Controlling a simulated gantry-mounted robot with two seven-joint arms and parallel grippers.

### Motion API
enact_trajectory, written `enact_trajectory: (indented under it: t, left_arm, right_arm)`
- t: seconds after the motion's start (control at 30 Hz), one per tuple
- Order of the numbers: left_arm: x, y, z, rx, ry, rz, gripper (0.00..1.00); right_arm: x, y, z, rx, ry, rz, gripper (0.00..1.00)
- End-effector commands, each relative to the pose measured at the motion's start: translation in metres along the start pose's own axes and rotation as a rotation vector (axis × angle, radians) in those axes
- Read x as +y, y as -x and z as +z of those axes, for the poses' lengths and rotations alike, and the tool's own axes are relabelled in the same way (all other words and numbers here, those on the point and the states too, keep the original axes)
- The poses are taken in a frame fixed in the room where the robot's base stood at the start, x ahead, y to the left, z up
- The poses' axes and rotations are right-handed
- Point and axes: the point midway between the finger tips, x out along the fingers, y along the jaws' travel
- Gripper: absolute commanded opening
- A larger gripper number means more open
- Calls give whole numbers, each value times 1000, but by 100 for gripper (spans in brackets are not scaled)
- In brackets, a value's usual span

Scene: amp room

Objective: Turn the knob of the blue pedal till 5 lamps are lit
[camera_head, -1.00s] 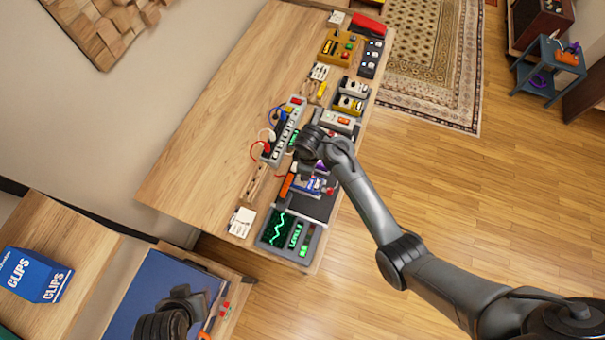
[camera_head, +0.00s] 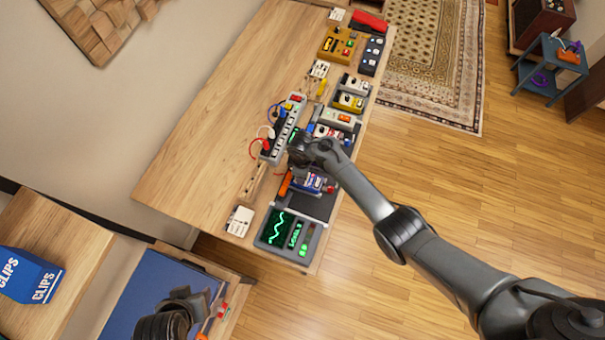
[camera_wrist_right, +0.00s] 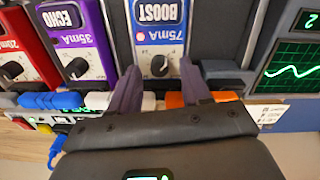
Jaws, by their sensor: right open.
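The blue pedal marked BOOST (camera_wrist_right: 160,12) is upside down in the right wrist view, with a white face reading 75mA. Its dark round knob (camera_wrist_right: 160,66) has a light pointer mark. My right gripper (camera_wrist_right: 160,80) is open, with one finger on each side of the knob in the picture; contact cannot be made out.
A purple ECHO pedal (camera_wrist_right: 83,50) and a red pedal (camera_wrist_right: 22,58) stand close beside the blue one. A screen unit (camera_head: 287,235) with a green wave and level reading 2 stands at the near end. A power strip (camera_head: 283,130) and cables lie left; bare bench (camera_head: 215,120) beyond.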

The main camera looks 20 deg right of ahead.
Motion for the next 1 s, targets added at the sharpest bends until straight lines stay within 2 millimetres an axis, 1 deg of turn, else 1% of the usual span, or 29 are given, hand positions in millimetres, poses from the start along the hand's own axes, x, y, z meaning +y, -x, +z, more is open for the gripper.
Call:
enact_trajectory:
  t: [0.03, 0.13, 0.43, 0.47, 0.7, 0.77, 1.0]
  left_arm:
    - [0, -2, 1, 0, -2, -2, 43]
    - [-1, -3, 1, -1, -5, -4, 43]
    - [-1, -3, 1, -1, -6, -5, 43]
    - [-1, -3, 1, -1, -6, -5, 43]
    - [0, -2, 1, 0, 0, 0, 43]
    - [1, -2, 1, 0, 3, 2, 43]
    - [2, -1, 0, 1, 7, 5, 43]
  right_arm:
    - [0, -4, 0, 0, 0, 1, 47]
    - [1, -8, 0, 0, -2, 2, 47]
    - [1, -9, 0, 1, -2, 2, 47]
    - [1, -9, 0, 1, -1, 2, 46]
    - [0, -9, 0, 1, -1, 2, 9]
    - [1, -9, 0, 1, -1, 2, 0]
    - [0, -9, 0, 1, -10, 1, 0]
